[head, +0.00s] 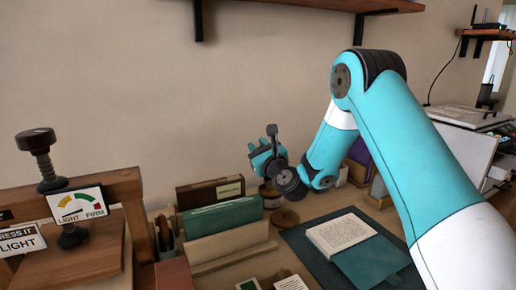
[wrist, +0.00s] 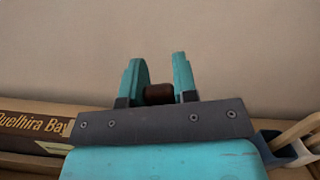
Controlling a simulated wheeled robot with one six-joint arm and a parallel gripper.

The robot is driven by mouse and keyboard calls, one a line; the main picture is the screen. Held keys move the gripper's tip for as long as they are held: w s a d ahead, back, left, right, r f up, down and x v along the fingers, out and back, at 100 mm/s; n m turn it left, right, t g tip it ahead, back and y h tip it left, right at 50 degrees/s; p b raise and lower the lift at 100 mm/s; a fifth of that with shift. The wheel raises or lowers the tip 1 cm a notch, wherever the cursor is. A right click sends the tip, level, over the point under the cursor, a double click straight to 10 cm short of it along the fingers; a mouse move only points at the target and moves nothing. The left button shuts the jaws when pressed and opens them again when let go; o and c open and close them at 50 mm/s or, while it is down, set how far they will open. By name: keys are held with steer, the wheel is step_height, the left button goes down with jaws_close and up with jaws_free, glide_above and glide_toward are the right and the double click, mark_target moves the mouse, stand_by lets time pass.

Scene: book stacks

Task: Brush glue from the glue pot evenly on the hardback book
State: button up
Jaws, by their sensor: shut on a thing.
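My gripper (head: 267,150) is at the centre of the head view, above the row of books, with its fingers toward the wall. In the wrist view its two teal fingers (wrist: 160,80) are shut on a dark brown rounded piece (wrist: 158,94), which looks like the brush handle. Its bristles are hidden. A small jar, likely the glue pot (head: 269,194), stands below my gripper and is partly hidden. A book with a pale printed page (head: 340,232) and a teal cover (head: 372,262) lies on a dark mat (head: 312,262), lower right; it is likely the hardback book.
Upright books (head: 222,216) stand left of the jar. A round brown disc (head: 285,217) lies in front of it. A wooden press (head: 92,240) with a LIGHT/FIRM gauge (head: 77,207) is at left. Shelves hang above. Small cards (head: 290,282) lie at the front edge.

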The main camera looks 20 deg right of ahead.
steer(key=shift+f+b, duration=0.3)
steer(key=shift+f, duration=0.15)
stand_by(1.1)
step_height(320, 180, up, 7)
steer(key=p, duration=0.7)
stand_by(0.7)
step_height(320, 180, down, 7)
steer(key=b, duration=0.7)
